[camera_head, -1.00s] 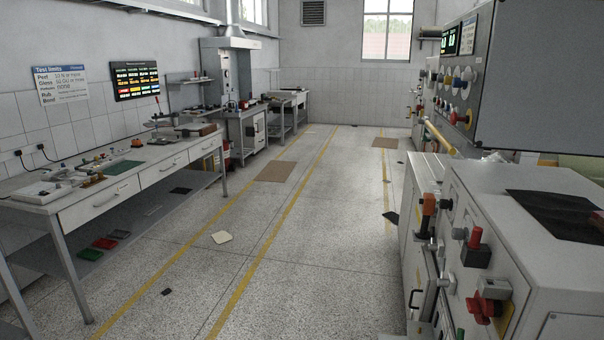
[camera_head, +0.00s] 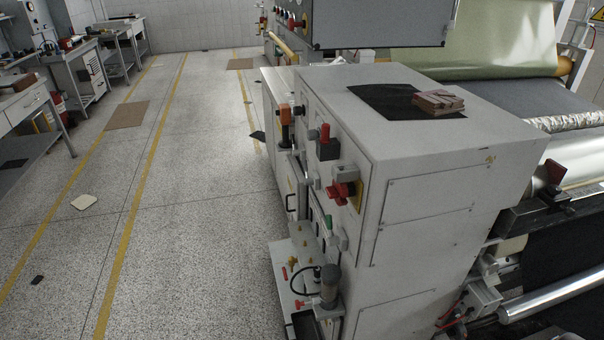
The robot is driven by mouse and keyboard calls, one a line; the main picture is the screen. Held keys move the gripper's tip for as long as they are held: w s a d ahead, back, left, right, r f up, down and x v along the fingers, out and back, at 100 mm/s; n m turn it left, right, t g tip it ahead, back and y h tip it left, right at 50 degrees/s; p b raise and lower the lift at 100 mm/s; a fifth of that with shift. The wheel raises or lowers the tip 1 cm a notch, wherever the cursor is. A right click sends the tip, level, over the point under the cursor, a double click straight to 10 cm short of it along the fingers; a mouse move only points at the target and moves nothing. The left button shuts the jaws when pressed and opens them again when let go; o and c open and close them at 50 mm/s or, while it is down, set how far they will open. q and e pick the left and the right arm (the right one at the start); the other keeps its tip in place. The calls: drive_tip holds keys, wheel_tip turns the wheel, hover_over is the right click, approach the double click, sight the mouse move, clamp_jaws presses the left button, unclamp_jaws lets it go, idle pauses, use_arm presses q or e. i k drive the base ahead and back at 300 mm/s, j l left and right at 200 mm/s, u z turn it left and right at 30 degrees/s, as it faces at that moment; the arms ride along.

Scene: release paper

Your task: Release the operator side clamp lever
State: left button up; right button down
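Several handles and levers show on the machine, and I cannot tell which is the operator side clamp lever. A dark red lever (camera_head: 555,171) stands up on a black block at the right, by the rollers. An orange-topped black handle (camera_head: 285,117) is on the near cabinet's left face. Beside it are a red-topped black switch (camera_head: 326,142) and a red knob (camera_head: 340,192) on a yellow plate. Neither of my grippers is in view.
The grey machine cabinet (camera_head: 420,215) fills the middle, with a dark mat (camera_head: 375,98) and a brown block (camera_head: 438,102) on top. A metal roller (camera_head: 555,297) sticks out at lower right. The speckled floor (camera_head: 200,200) at left is mostly clear; a pale sheet (camera_head: 84,202) lies there.

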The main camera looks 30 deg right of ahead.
sight(308, 181)
drive_tip(key=z, duration=0.35)
drive_tip(key=i+j+z, duration=0.4)
drive_tip(key=i, duration=0.25)
drive_tip(key=i+j+z, duration=0.4)
drive_tip(key=i+j, duration=0.15)
drive_tip(key=j, duration=0.15)
drive_tip(key=i+j, duration=0.45)
drive_tip(key=j, duration=0.15)
drive_tip(key=i+j, duration=0.4)
drive_tip(key=j, duration=0.15)
